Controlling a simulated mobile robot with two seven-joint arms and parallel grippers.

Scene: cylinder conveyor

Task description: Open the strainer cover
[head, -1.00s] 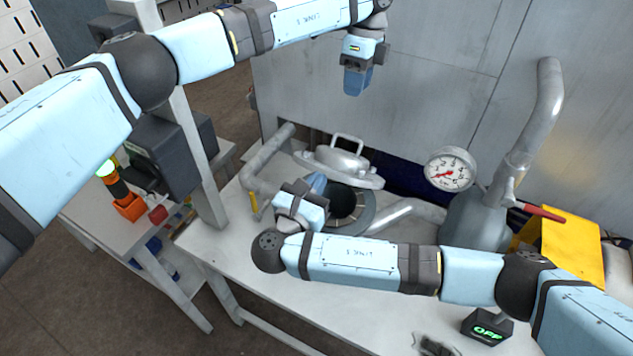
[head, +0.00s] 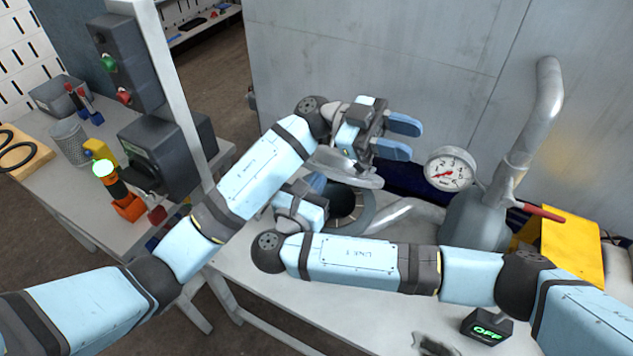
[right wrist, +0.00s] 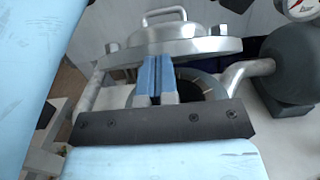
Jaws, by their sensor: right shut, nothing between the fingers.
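The metal strainer cover (head: 365,181) is mostly hidden behind my left gripper in the head view. The right wrist view shows the round cover (right wrist: 195,48) with its bar handle (right wrist: 163,14). It stands off behind the strainer body (head: 364,218), whose dark opening shows uncovered in front. My left gripper (head: 408,138) is open and empty, above the cover, with its fingers pointing right. My right gripper (head: 318,183) is beside the opening. In the right wrist view its blue fingers (right wrist: 157,72) are shut together, in front of the cover's near edge; contact cannot be told.
A pressure gauge (head: 450,169) and a grey vessel (head: 470,222) with a red-handled valve (head: 540,212) stand to the right. A grey wall panel (head: 400,50) closes the back.

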